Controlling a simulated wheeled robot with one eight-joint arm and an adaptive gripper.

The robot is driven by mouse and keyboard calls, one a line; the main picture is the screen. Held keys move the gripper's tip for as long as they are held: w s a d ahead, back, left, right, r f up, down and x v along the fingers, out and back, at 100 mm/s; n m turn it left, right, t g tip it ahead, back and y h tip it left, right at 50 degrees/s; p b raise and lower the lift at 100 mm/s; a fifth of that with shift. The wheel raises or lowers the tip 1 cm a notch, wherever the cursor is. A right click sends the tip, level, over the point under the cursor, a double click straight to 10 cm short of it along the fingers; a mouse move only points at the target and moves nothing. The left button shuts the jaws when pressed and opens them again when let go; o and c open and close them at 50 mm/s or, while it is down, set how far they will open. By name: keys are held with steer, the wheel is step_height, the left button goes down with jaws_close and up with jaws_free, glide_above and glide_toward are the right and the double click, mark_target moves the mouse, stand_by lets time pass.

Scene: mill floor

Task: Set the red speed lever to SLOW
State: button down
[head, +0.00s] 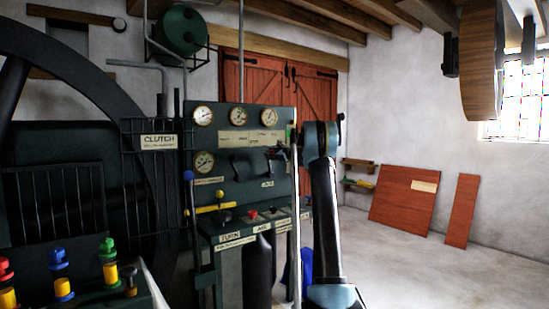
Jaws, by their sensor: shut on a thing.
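The dark green control panel (230,178) stands in the middle of the head view, with a pale label strip (234,139) below its upper gauges. My gripper (277,153) seems to be the small dark shape at the panel's upper right, just left of my wrist. It is shut at the panel face, at the place of the speed lever. The red lever itself is not clearly visible; my gripper and wrist cover that part. The words on the label strip are too small to read surely.
Below the panel is a ledge with a red knob (252,214). A thin metal pole (295,225) stands close to my arm. A large dark wheel (85,80) and colored knobs (60,275) are at left. The floor (400,265) at right is clear.

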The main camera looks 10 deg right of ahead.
steer(key=c, duration=1.1)
jaws_free()
steer(key=shift+s+d, duration=0.1)
steer(key=v, duration=1.1)
steer(key=shift+s+d+f, duration=0.2)
steer(key=shift+s, duration=0.05)
